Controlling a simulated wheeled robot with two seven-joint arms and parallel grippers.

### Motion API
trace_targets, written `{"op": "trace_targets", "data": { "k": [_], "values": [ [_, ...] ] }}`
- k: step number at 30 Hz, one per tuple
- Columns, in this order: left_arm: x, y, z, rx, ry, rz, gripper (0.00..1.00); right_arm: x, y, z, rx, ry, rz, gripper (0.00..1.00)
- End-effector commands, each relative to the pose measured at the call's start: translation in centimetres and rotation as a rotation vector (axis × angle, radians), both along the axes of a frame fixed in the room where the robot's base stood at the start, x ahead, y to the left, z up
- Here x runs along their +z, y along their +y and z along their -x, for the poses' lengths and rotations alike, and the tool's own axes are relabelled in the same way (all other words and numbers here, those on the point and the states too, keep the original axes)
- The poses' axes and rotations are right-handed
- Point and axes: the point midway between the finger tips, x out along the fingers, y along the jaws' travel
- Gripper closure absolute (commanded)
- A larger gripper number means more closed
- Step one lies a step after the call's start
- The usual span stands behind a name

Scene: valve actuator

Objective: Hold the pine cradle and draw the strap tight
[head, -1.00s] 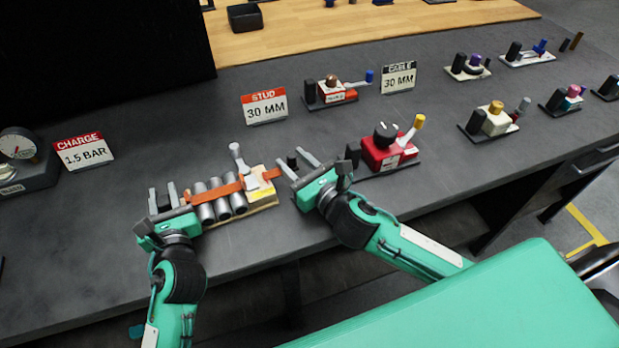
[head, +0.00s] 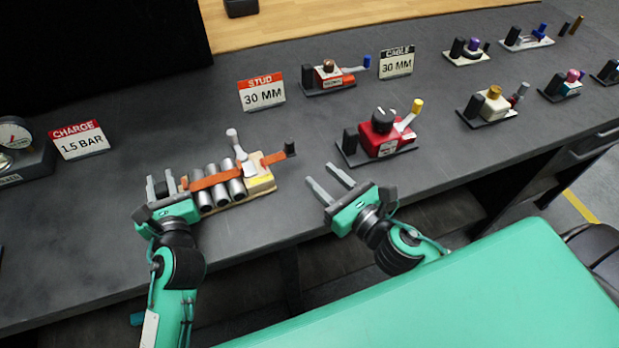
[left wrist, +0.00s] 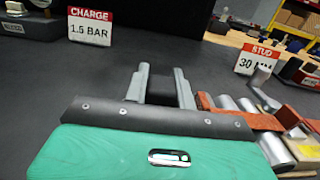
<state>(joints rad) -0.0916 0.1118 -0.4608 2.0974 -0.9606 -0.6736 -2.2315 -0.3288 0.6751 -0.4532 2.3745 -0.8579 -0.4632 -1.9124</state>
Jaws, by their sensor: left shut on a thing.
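The pine cradle (head: 262,187) sits near the bench's front edge, holding several silver cylinders (head: 220,187). The orange strap (head: 208,181) lies across them and runs to a white lever buckle (head: 240,153). Its tail (head: 274,158) sticks out on the right and ends in a dark tab (head: 290,147). My left gripper (head: 160,188) is shut on a dark block (left wrist: 160,90) at the cradle's left end. My right gripper (head: 332,182) is open and empty, to the right of the tab and apart from it. The left wrist view also shows the strap (left wrist: 240,116).
A red device with a yellow-tipped lever (head: 382,135) stands behind and right of my right gripper. Cards reading STUD (head: 262,94), CABLE (head: 396,62) and CHARGE (head: 79,140) stand behind. A gauge (head: 18,150) is at left. The bench between tab and red device is clear.

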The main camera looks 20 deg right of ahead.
Motion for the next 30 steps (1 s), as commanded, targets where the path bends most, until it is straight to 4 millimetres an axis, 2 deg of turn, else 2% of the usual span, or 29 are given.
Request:
{"op": "trace_targets", "data": {
  "k": [9, 10, 13, 14, 23, 26, 30],
  "values": [
    [-0.4, 0.0, 0.0, 0.001, 0.008, 0.000, 1.00, -0.1, 0.0, 0.0, 0.000, 0.000, 0.001, 0.61],
    [-0.4, 0.0, 0.0, 0.001, 0.008, 0.000, 0.73, 0.0, 0.0, 0.0, 0.000, 0.000, 0.001, 0.61],
    [-0.4, 0.0, 0.0, 0.001, 0.006, -0.001, 0.53, 0.0, 0.0, 0.0, 0.000, 0.000, 0.001, 0.61],
    [-0.3, 0.0, 0.0, 0.001, 0.006, -0.001, 0.49, 0.0, 0.0, 0.0, 0.000, 0.000, 0.001, 0.61],
    [-0.1, 0.0, 0.1, 0.000, 0.003, -0.001, 0.49, 0.0, 0.0, 0.0, 0.000, 0.000, 0.001, 0.61],
    [-0.2, 0.0, 0.7, 0.000, 0.003, -0.001, 0.49, 0.0, 0.0, 0.0, 0.000, 0.000, 0.001, 0.61],
    [-0.2, -0.2, 2.7, 0.000, 0.004, -0.001, 0.49, 0.0, 0.0, 0.0, 0.000, 0.000, 0.001, 0.61]
  ]
}}
